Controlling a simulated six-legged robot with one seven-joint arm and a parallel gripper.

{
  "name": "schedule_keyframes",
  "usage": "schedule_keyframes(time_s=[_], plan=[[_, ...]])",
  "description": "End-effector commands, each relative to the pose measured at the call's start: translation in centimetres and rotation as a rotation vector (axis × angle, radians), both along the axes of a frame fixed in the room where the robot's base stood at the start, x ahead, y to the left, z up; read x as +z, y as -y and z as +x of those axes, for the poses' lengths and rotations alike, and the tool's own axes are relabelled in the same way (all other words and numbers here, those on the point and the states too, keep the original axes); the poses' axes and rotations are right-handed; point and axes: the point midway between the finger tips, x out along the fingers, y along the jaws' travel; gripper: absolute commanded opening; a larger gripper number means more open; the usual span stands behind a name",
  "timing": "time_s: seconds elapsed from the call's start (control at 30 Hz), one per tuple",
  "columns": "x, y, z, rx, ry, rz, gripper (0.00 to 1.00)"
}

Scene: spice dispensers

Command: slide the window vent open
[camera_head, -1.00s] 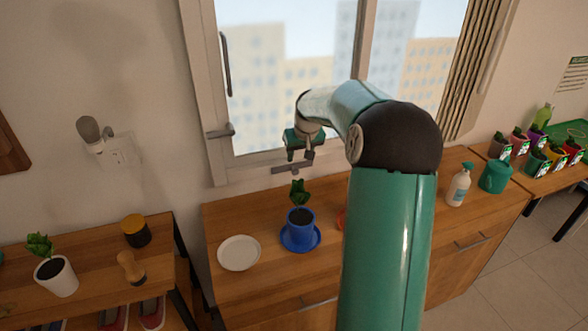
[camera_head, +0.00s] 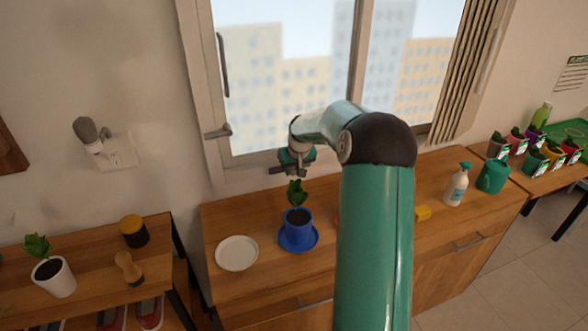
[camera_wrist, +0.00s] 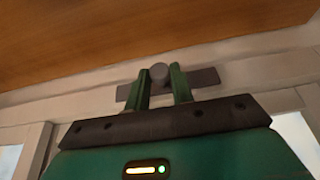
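The window vent is a dark grey bar (camera_wrist: 205,78) on the pale lower window frame. It has a round grey knob (camera_wrist: 159,74). In the head view the bar (camera_head: 278,170) shows just below the window, partly hidden by my gripper (camera_head: 296,168). In the wrist view the two green fingers of my gripper (camera_wrist: 161,82) stand on either side of the knob. Narrow gaps seem to remain between knob and fingers, so I see the gripper as open around it. Contact is hard to make out.
Below the vent, a blue potted plant (camera_head: 297,228) stands close under my gripper on the wooden cabinet, beside a white plate (camera_head: 237,253). A soap bottle (camera_head: 457,184) and green pot (camera_head: 493,176) stand right. A window handle (camera_head: 218,132) projects at left.

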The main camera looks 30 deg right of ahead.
Motion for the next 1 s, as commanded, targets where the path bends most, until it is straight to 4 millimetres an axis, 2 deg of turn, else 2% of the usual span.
schedule_keyframes(time_s=[0.03, 0.07, 0.27, 0.5, 0.6, 0.93, 0.97, 1.0], plan=[[0.0, 0.0, 0.0, 0.0, -0.001, 0.0, 0.05], [0.0, 0.0, 0.0, 0.0, -0.001, 0.0, 0.0], [0.0, 0.4, -0.2, -0.002, -0.001, 0.0, 0.0], [0.0, 4.8, -1.3, -0.006, -0.001, 0.001, 0.0], [0.0, 6.0, -1.6, -0.002, -0.001, 0.0, 0.0], [0.1, 6.7, -1.8, -0.004, -0.001, -0.004, 0.0], [0.1, 6.7, -1.8, -0.005, 0.0, -0.005, 0.29], [0.1, 6.7, -1.8, -0.005, 0.0, -0.005, 0.37]])
